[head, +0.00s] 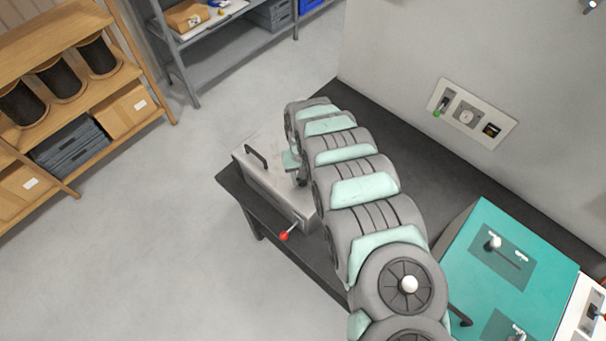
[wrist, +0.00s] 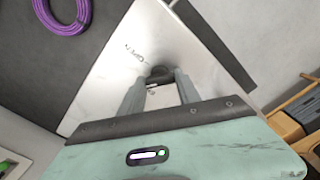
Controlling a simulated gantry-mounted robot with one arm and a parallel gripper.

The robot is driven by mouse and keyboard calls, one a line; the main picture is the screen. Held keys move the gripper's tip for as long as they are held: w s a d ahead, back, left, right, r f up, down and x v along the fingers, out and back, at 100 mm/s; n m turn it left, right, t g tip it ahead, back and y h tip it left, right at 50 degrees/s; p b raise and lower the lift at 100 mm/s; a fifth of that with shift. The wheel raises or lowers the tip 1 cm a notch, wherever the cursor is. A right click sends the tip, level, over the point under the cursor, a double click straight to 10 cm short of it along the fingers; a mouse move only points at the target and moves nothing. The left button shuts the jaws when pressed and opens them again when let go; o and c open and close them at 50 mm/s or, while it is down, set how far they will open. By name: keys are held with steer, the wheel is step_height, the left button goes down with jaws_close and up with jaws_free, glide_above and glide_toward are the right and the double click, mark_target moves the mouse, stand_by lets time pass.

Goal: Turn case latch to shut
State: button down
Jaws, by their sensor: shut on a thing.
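The metal case (head: 262,180) sits on a dark table, with a black handle on its top and a red-knobbed lever (head: 284,236) at its front right corner. My gripper (head: 298,174) is at the case's top, partly hidden by my arm. In the wrist view my gripper (wrist: 163,82) has its two grey fingers closed around a small dark latch (wrist: 160,71) on the case's bright metal face (wrist: 108,85). Small dark lettering is on the metal to the left of the latch, and another mark shows between the fingers. The latch's exact angle is mostly hidden by the fingers.
A purple cable coil (wrist: 68,18) lies on the dark surface beside the case. A teal panel (head: 485,275) with levers is at the right, and a wall plate with controls (head: 467,115) is behind. Wooden shelves (head: 75,85) with reels stand left, across clear floor.

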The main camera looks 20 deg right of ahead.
steer(key=n, duration=0.7)
steer(key=shift+p, duration=0.35)
stand_by(0.4)
steer(key=c, duration=0.9)
jaws_free()
steer(key=shift+o, duration=0.2)
step_height(320, 180, up, 11)
steer(key=shift+f, duration=0.15)
